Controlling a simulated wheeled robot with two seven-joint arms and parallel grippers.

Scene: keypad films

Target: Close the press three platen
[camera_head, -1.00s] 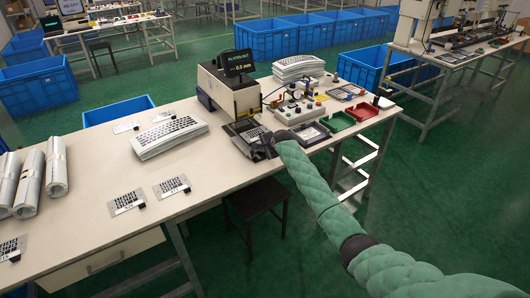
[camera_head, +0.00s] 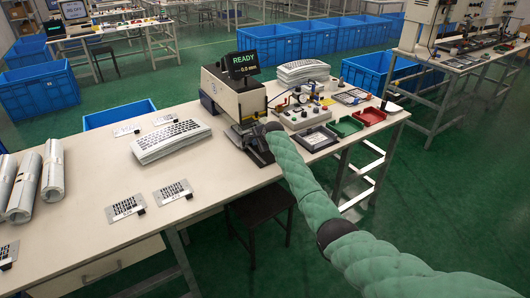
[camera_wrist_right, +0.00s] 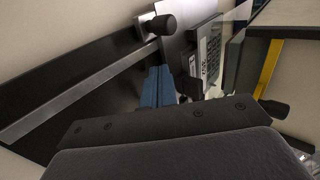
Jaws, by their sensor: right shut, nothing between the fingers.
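The press (camera_head: 235,98) is a beige block on the long table in the head view. Its screen (camera_head: 241,64) reads "READY" in green, with about 0.0 mm below. The dark platen (camera_head: 262,157) sits low at its front, partly hidden by my right arm. My right gripper (camera_head: 254,136) is at the front of the press, shut and empty. In the right wrist view a black knob (camera_wrist_right: 160,25) and a keypad-patterned plate (camera_wrist_right: 208,57) lie just beyond the gripper. Contact cannot be told. My left gripper is not in view.
A control box (camera_head: 303,116) with a gauge stands right of the press, near a black tray (camera_head: 318,139), a green tray (camera_head: 345,126) and a red tray (camera_head: 369,116). A film stack (camera_head: 172,138) and white rolls (camera_head: 53,170) lie to the left. A dark stool (camera_head: 262,213) stands below.

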